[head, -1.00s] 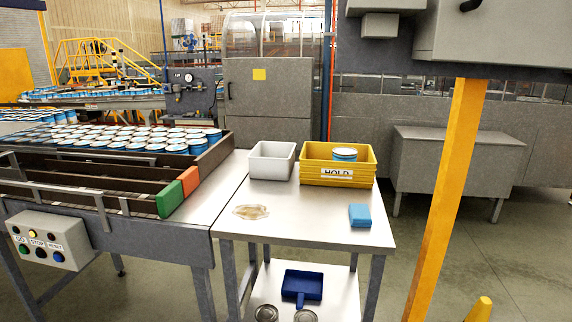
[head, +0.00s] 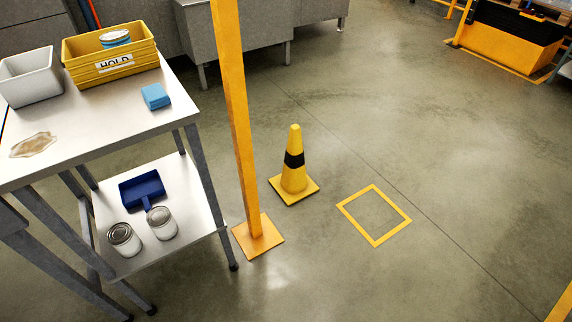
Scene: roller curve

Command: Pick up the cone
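The cone (head: 294,175) is yellow with a black band and a square yellow base. It stands upright on the grey floor in the middle of the head view, just right of a yellow post (head: 238,130). Nothing covers it apart from its own shape. A yellow square outline (head: 349,214) is marked on the floor to the right of the cone, and its inside is empty. Neither of my grippers shows in the head view.
A metal table (head: 95,138) stands at the left, with a yellow HOLD bin (head: 112,67), a white bin (head: 32,82) and a blue sponge (head: 155,96). Its lower shelf holds a blue dustpan (head: 141,188) and two cans. The floor right of the cone is open.

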